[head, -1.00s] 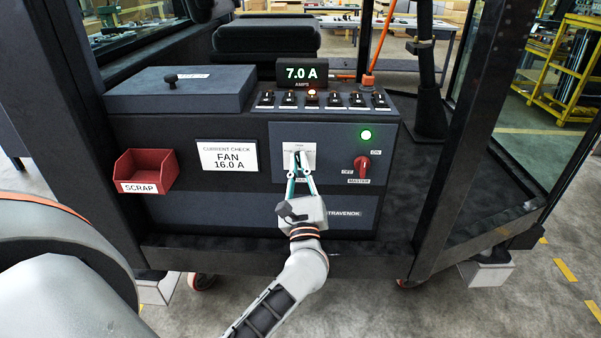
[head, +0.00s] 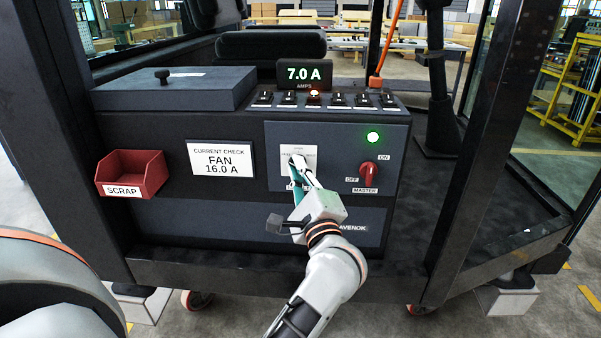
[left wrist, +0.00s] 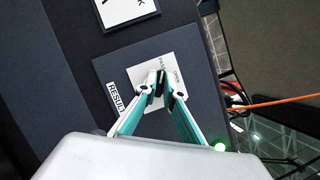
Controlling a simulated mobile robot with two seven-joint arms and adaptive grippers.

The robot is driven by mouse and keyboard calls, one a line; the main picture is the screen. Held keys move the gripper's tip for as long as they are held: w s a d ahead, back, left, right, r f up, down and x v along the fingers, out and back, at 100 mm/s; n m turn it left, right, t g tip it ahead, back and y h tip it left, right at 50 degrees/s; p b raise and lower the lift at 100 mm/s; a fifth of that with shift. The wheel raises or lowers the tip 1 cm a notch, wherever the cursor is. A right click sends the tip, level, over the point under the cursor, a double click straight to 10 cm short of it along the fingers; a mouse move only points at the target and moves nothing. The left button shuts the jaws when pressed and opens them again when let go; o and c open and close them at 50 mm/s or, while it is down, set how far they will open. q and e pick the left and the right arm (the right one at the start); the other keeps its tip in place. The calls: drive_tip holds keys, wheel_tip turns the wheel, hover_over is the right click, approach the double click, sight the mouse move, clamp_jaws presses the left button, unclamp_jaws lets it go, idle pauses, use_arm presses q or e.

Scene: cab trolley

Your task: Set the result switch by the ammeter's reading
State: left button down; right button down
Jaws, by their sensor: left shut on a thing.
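The ammeter (head: 304,74) on top of the console reads 7.0 A. A white card (head: 221,160) says CURRENT CHECK, FAN, 16.0 A. The result switch's white plate (head: 310,153) is on the front panel; it also shows in the left wrist view (left wrist: 139,72), beside the RESULT label (left wrist: 117,98). My left gripper (head: 298,164) reaches it from below right, its fingertips (left wrist: 163,86) shut on the switch's small lever at the plate. The fingers hide most of the lever, so its setting is unclear. My right gripper is not in view.
A red master knob (head: 368,170) and a lit green lamp (head: 373,137) are right of the switch. A row of small switches (head: 337,100) with an amber light lines the console top. A red SCRAP bin (head: 147,172) hangs at left, below a lidded box (head: 175,88).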

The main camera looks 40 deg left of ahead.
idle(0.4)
use_arm(q)
drive_tip(key=c, duration=2.2)
unclamp_jaws()
drive_tip(key=shift+o, duration=0.2)
drive_tip(key=shift+n, duration=0.3)
wheel_tip(320, 180, up, 9)
drive_tip(key=shift+s+r, duration=0.1)
drive_tip(key=shift+r, duration=0.5)
drive_tip(key=shift+f, duration=0.1)
